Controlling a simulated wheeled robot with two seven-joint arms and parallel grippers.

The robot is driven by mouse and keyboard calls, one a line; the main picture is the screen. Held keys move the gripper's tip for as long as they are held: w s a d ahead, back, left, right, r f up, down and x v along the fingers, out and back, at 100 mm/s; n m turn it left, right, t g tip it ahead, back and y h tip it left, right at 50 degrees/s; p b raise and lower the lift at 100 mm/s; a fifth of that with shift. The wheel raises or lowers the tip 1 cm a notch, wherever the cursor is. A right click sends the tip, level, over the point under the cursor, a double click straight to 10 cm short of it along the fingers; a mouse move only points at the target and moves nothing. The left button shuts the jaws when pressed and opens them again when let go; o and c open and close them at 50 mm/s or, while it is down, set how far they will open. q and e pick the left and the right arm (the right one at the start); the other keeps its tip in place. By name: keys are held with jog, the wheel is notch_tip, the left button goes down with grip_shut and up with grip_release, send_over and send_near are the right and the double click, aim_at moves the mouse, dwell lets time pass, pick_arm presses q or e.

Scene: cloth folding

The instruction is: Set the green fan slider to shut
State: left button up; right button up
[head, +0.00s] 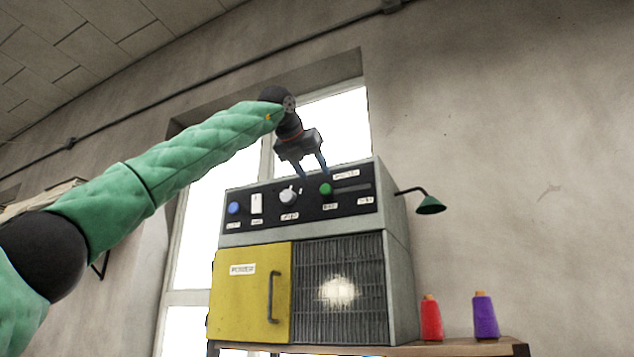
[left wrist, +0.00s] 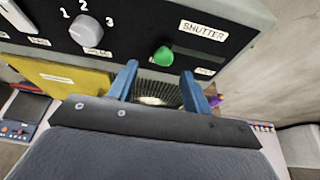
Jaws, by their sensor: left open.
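The green fan slider (head: 326,189) is a round green knob on the black control panel of a grey machine. It sits at the left end of a horizontal slot that runs to the right. It also shows in the left wrist view (left wrist: 162,56), under a label reading SHUTTER (left wrist: 203,31). Small labels sit below the slot, too small to read. My left gripper (head: 314,174) is open and empty, its blue fingers pointing down at the panel near the knob. In the left wrist view its fingertips (left wrist: 160,72) lie either side of the knob's column, apart from it. My right gripper is not in view.
Left of the slider are a grey rotary dial (head: 288,196), a white switch (head: 257,204) and a blue button (head: 233,208). Below are a yellow door (head: 245,300) and a dark grille (head: 340,260). A green lamp (head: 430,205) juts out right. Red (head: 431,320) and purple (head: 485,318) spools stand on the shelf.

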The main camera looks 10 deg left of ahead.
pick_arm(q)
jog(key=shift+v, duration=0.9)
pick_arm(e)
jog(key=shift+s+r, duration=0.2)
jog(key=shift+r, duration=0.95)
pick_arm(q)
jog(key=shift+w, duration=0.1)
